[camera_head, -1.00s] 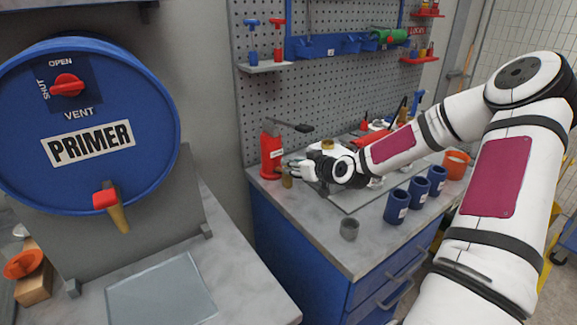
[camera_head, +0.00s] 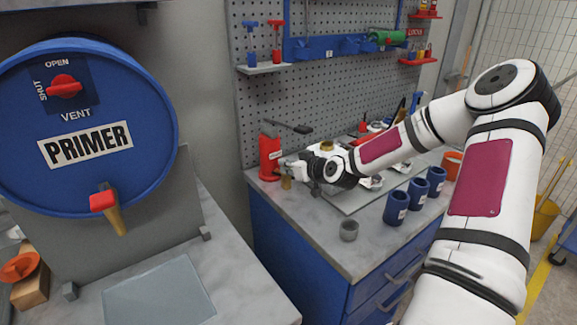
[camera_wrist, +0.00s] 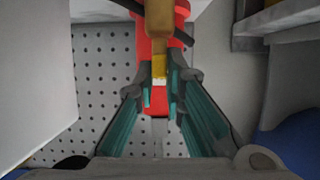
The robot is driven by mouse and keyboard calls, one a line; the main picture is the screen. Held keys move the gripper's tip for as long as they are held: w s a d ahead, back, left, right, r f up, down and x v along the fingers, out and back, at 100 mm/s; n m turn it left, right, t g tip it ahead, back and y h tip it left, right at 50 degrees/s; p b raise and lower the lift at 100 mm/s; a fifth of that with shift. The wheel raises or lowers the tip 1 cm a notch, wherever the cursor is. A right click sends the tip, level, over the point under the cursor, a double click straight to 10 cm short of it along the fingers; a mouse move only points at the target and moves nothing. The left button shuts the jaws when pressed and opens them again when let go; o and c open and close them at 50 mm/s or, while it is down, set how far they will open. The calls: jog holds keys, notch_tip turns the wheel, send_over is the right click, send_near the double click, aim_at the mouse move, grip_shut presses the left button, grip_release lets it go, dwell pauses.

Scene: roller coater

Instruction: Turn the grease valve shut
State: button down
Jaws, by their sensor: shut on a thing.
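The red grease pump (camera_head: 270,158) stands upright at the back left corner of the blue bench, a dark lever on its top. A small brass piece (camera_head: 286,183) shows low on its right side. My gripper (camera_head: 288,169) is at that side of the pump. In the wrist view, the red pump body (camera_wrist: 181,8) is at the top, and a brass valve part (camera_wrist: 159,45) runs down between the teal-padded fingers of my gripper (camera_wrist: 159,90). The fingers are shut on this brass part. The exact contact is dark and partly hidden.
A pegboard (camera_head: 300,95) is close behind. A blue primer drum (camera_head: 85,180) with a red-handled tap is at the left.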

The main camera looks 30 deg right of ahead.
jog(key=shift+a+m+h, duration=0.15)
jog(key=shift+m+h, duration=0.45)
jog(key=shift+h, duration=0.1)
jog(key=m+h, duration=0.1)
jog(key=m+h+b, duration=0.1)
jog(key=h+b, duration=0.1)
jog(key=shift+w+a+m+g, duration=0.2)
jog(key=shift+a+m+g, duration=0.1)
jog(key=shift+m, duration=0.1)
jog(key=m+g+h+b, duration=0.1)
jog(key=m+h+b, duration=0.1)
jog(key=m+h, duration=0.1)
jog(key=shift+w+a+g+h+b, duration=0.1)
jog(key=shift+w+g+h+b, duration=0.05)
jog(key=shift+g+h+b, duration=0.25)
jog(key=m+g+h+b, duration=0.1)
jog(key=m+g+h, duration=0.1)
jog(key=shift+a+m, duration=0.1)
jog(key=shift+m, duration=0.3)
jog(key=m+g+h, duration=0.1)
jog(key=m+g, duration=0.1)
jog(key=m+g+h, duration=0.1)
jog(key=m+g, duration=0.1)
jog(key=shift+w+h, duration=0.2)
jog(key=shift+h, duration=0.2)
jog(key=shift+w+m+g+h+b, duration=0.1)
jog(key=shift+m+g+h+b, duration=0.3)
jog(key=shift+m+g, duration=1.85)
jog(key=shift+g, duration=0.25)
